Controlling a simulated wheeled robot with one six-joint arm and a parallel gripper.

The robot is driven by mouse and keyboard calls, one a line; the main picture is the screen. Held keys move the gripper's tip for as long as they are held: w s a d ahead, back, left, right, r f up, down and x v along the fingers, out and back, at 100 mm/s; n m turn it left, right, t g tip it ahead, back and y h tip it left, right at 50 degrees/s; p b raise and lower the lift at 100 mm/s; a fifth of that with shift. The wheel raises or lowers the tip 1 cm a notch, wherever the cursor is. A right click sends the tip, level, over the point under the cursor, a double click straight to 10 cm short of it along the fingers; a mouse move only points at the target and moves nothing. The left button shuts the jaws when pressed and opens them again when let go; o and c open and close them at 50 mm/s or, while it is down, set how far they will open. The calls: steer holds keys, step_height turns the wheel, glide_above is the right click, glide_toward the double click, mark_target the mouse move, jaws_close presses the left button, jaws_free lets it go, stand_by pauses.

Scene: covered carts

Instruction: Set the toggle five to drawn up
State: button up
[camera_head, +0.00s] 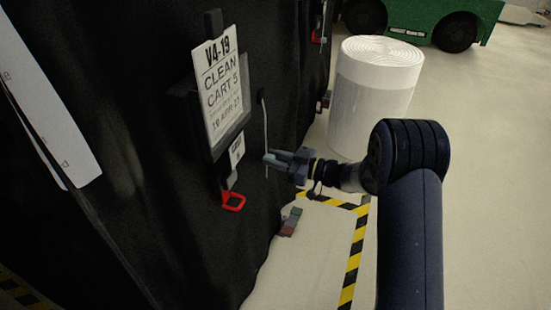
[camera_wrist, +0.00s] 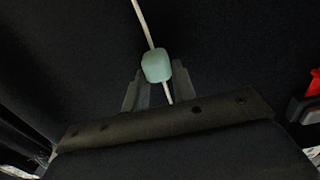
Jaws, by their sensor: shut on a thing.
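The toggle (camera_wrist: 157,66) of cart 5 is a small pale teal block on a thin white cord (camera_wrist: 145,25). In the head view the cord (camera_head: 265,120) hangs down the black cover beside the cart's sign, and a little of it shows below the toggle. My gripper (camera_head: 272,158) is shut on the toggle, low on the cord. In the wrist view the toggle sits between the fingertips (camera_wrist: 156,76), and a short end of cord shows below it. The fingers partly hide the toggle in the head view.
The sign reading "CLEAN CART 5" (camera_head: 221,88) hangs left of the cord, with a red handle (camera_head: 233,201) below. A white roll (camera_head: 372,100) stands behind my arm. A green vehicle (camera_head: 420,18) is at the back. Open floor lies to the right.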

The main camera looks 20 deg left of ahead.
mark_target(261, 123)
jaws_close()
step_height(261, 123, up, 11)
steer(key=p, duration=0.8)
steer(key=shift+r, duration=0.2)
steer(key=shift+f, duration=0.1)
steer(key=o, duration=0.6)
jaws_free()
steer(key=shift+o, duration=0.2)
